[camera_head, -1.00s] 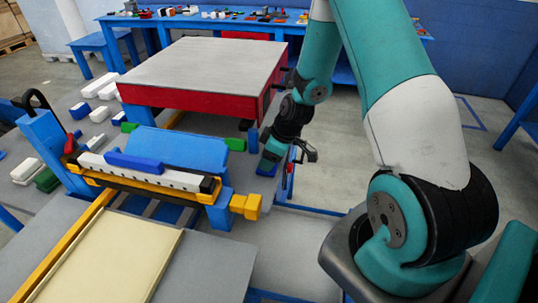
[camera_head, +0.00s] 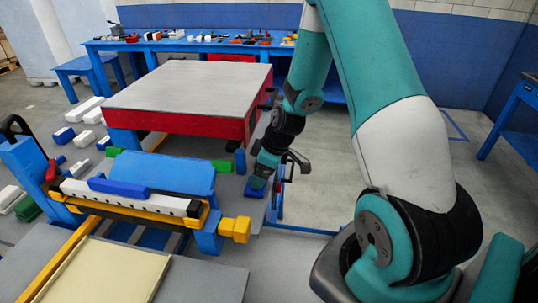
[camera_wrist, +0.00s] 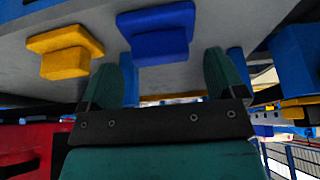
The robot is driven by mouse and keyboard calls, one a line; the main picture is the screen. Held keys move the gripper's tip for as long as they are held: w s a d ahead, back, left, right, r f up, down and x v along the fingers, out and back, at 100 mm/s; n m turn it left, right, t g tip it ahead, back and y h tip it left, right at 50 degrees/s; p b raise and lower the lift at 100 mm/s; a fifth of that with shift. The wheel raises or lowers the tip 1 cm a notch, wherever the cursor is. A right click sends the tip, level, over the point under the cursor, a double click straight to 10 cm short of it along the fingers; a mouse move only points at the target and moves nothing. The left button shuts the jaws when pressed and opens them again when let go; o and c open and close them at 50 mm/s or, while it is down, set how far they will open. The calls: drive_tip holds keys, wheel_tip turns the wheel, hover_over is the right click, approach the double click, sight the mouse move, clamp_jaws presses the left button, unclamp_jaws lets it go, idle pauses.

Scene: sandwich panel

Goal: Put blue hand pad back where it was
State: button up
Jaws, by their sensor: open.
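The blue hand pad (camera_wrist: 158,28) sits on a grey table surface (camera_wrist: 215,18) in the wrist view, which looks turned over. It is a flat block with a smaller block joined to it. My gripper (camera_wrist: 170,52) is open and empty, with its two green fingers spread on either side of the pad's near edge, apart from it. In the head view my gripper (camera_head: 262,178) is low at the table's right edge, just above the blue pad (camera_head: 254,191), which it partly hides.
A yellow pad (camera_wrist: 65,45) sits beside the blue one in the wrist view. A blue and yellow machine (camera_head: 160,178) stands to the left in the head view. A red-sided bench (camera_head: 190,85) stands behind. White blocks (camera_head: 88,108) lie at far left.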

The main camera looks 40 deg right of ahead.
drive_tip(key=b+v, duration=0.1)
drive_tip(key=v, duration=0.8)
drive_tip(key=s+a+r+y, duration=0.1)
drive_tip(key=a+r, duration=0.2)
drive_tip(key=a, duration=0.2)
drive_tip(key=s+a+r, duration=0.1)
drive_tip(key=a+r, duration=0.2)
drive_tip(key=a, duration=0.3)
drive_tip(key=s+a+r+g, duration=0.1)
drive_tip(key=s+a+r, duration=0.2)
drive_tip(key=s+a, duration=0.4)
drive_tip(key=s+a+r+g, duration=0.2)
drive_tip(key=s+a+r, duration=0.2)
drive_tip(key=s+a, duration=0.3)
drive_tip(key=s, duration=0.2)
drive_tip(key=shift+s+r+m+g, duration=0.3)
drive_tip(key=shift+a, duration=0.1)
